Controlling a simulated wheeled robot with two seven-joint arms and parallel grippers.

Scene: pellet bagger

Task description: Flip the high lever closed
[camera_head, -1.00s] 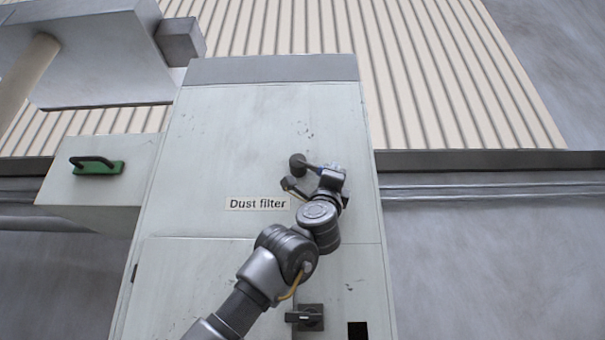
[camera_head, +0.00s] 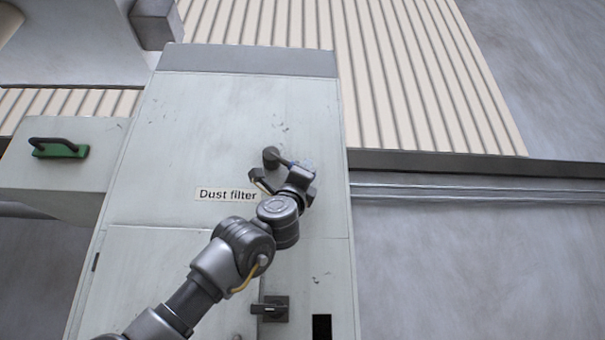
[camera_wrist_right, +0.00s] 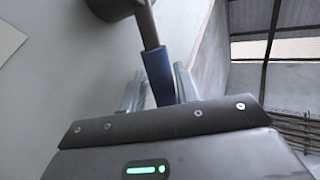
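The high lever's dark round hub (camera_head: 270,156) is on the upper front of the pale dust filter cabinet (camera_head: 215,120). Its arm points right and slightly down. In the right wrist view the lever's grey shaft ends in a blue grip (camera_wrist_right: 158,75). My right gripper (camera_head: 298,172) is at the lever's outer end and partly hides it. In the right wrist view its two fingers (camera_wrist_right: 160,90) stand close on both sides of the blue grip and look shut on it. My left gripper is in neither view.
A "Dust filter" label (camera_head: 228,194) is left of my wrist. A dark rotary handle (camera_head: 270,309) sits lower on the cabinet, beside a black square (camera_head: 321,327). A green bracket with a dark handle (camera_head: 60,150) is on a box at left. Right of the cabinet is open.

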